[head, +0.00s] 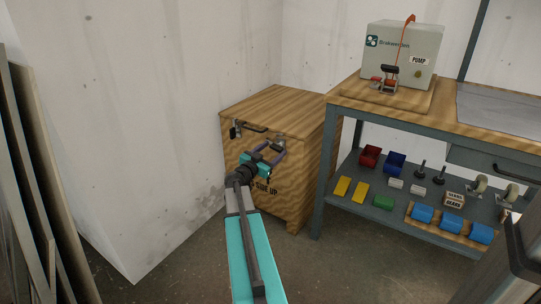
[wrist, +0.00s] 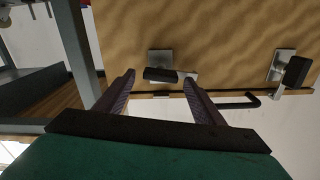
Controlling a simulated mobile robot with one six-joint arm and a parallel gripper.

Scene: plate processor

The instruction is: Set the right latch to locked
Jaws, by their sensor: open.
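The right latch (head: 281,138) is on the front of the wooden crate (head: 292,208), near the lid edge. In the wrist view this latch (wrist: 160,74) shows a metal plate, a black handle lying sideways and a short silver arm. My gripper (head: 271,148) is open and empty in front of it. In the wrist view the gripper's fingertips (wrist: 158,78) appear on either side of the black handle; contact cannot be told. The left latch (head: 236,129) also shows in the wrist view (wrist: 294,72), its black handle turned at a different angle.
A black lid handle (head: 254,128) lies between the latches. A workbench (head: 335,97) stands right of the crate, with a pump box (head: 403,52) on top and several parts on its lower shelf (head: 350,208). Boards (head: 30,180) lean at the far left. Floor before the crate is clear.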

